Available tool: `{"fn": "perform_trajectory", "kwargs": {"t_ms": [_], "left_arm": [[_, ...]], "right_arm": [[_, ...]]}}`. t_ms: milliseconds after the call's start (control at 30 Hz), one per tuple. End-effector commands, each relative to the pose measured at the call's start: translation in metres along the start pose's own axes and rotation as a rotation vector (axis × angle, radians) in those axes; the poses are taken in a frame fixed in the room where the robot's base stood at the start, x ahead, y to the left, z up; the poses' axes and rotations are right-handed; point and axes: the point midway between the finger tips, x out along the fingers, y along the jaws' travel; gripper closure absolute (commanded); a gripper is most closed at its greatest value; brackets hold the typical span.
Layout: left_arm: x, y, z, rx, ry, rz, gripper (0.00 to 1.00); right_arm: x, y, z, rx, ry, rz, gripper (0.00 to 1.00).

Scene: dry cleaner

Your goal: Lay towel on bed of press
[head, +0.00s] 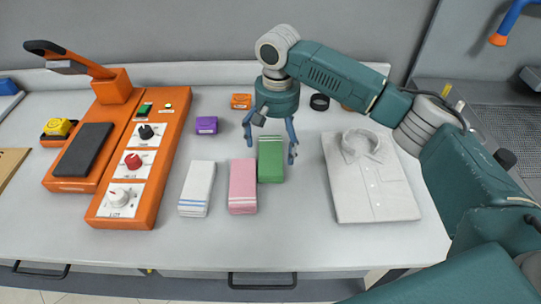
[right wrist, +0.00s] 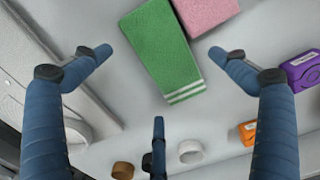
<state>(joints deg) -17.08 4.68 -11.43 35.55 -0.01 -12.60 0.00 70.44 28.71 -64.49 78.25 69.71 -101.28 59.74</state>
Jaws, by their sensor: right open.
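Three folded towels lie on the counter: a white one with blue stripes (head: 197,188), a pink one (head: 243,185) and a green one (head: 271,165). The green towel (right wrist: 162,50) and pink towel (right wrist: 205,12) also show in the right wrist view. The orange press (head: 150,160) stands at the left, with a dark flat pad (head: 84,150) on it and its handle arm raised. My right gripper (head: 271,142) is open and empty above the green towel's far end. Its fingers (right wrist: 160,58) are spread either side of that end. My left gripper is out of view.
A folded white shirt (head: 372,185) lies right of the towels. A purple box (head: 206,125), an orange box (head: 241,101) and a black ring (head: 319,102) sit farther back. A yellow-topped object (head: 59,127) is left of the press. The counter front is clear.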

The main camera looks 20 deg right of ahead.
Motion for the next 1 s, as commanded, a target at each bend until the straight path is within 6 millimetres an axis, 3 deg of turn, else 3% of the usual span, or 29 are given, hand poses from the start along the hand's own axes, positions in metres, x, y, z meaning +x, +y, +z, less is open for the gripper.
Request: {"fn": "perform_trajectory", "kwargs": {"t_ms": [200,500,733,867,1000], "left_arm": [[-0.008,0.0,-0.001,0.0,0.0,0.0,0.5],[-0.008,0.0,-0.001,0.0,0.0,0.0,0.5],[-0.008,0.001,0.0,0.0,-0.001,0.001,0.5],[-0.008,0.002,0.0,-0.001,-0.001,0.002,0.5],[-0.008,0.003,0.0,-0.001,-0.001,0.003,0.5]], "right_arm": [[0.029,-0.001,0.004,0.0,-0.001,0.001,0.03],[0.035,-0.001,0.003,-0.001,0.001,0.001,0.03],[0.035,-0.001,0.003,-0.001,0.001,0.001,0.49],[0.035,-0.001,0.003,-0.001,0.001,0.0,0.56],[0.035,-0.001,0.003,-0.001,0.001,0.001,0.56]]}}
